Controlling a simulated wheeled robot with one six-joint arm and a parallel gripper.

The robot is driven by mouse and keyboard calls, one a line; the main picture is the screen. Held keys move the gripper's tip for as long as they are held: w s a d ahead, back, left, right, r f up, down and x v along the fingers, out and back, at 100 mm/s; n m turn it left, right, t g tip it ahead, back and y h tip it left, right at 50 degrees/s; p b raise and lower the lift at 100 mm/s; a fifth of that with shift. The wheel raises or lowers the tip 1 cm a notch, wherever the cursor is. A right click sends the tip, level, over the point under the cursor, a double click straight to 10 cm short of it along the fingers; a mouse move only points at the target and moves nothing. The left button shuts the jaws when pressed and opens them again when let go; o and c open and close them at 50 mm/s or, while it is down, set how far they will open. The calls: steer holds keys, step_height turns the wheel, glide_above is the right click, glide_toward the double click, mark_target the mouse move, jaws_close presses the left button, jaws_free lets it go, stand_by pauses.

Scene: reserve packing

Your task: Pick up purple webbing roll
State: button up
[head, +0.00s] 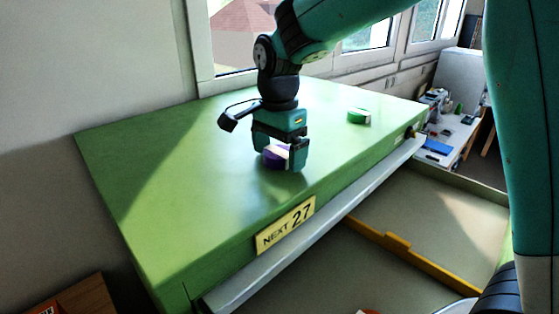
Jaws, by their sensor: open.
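The purple webbing roll (272,159) lies on the green table top (190,200), near its front edge in the head view. It is a small purple disc with a pale part on its right side. My gripper (279,160) is open and pointing down, with its fingers low at the roll. One finger stands in front of the roll's right side and hides part of it. I cannot tell whether either finger touches the roll.
A green roll (359,116) lies farther right on the same top. A yellow "NEXT 27" sign (286,226) is on the front face. A grey rail (300,245) runs along the front, above a compartment with a yellow divider (385,240). The top's left side is clear.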

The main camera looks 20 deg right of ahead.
steer(key=shift+r, duration=0.1)
steer(key=c, duration=1)
